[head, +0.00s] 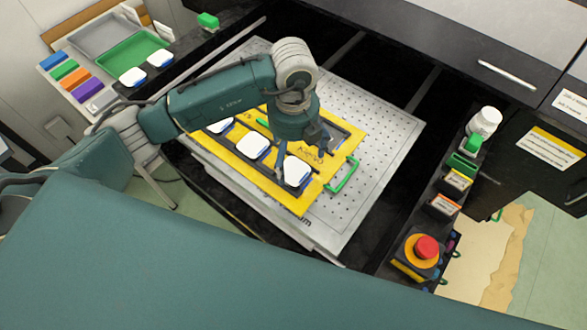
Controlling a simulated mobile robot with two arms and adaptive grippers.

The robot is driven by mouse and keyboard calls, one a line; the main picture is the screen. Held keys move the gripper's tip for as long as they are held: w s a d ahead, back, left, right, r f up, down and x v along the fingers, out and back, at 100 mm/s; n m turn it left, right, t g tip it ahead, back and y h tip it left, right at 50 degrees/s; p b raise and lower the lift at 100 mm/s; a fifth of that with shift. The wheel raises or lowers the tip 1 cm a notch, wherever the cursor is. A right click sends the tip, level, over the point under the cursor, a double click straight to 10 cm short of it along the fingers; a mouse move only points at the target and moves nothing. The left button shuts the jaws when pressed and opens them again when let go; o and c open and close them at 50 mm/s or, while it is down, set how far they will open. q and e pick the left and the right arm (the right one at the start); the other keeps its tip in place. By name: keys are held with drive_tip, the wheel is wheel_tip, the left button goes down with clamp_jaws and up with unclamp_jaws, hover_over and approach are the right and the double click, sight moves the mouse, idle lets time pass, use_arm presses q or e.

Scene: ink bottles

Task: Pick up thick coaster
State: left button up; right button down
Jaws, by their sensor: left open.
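Three white rounded-square pads lie in a row on a yellow board: one at the near right (297,170), one in the middle (253,146) and one at the far left (219,125), partly behind my arm. They look like coasters. I cannot tell from this view which is the thick one. My left gripper (313,148) points down over the board (315,188), just above and behind the near-right pad, and is open. I see nothing held in it. Its fingertips are small and dark, and I cannot tell whether they touch the pad. My right gripper is not in view.
The board lies on a perforated metal plate (385,125) with a green handle (343,175) at its right. A dark ledge at the right holds a red button (427,247), labelled blocks and a white bottle (486,121). Grey and green trays (128,53) stand back left.

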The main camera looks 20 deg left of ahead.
sight(293, 170)
use_arm(q)
drive_tip(key=shift+s+f+p, duration=0.15)
drive_tip(key=shift+f+p, duration=0.2)
drive_tip(key=f+p, duration=0.1)
drive_tip(key=f, duration=0.2)
drive_tip(key=shift+s+d+f+p, duration=0.1)
drive_tip(key=shift+s+f+p, duration=0.1)
drive_tip(key=shift+f+p, duration=0.15)
drive_tip(key=shift+w+f, duration=0.1)
drive_tip(key=shift+f, duration=0.3)
drive_tip(key=c, duration=1.6)
drive_tip(key=shift+r, duration=0.1)
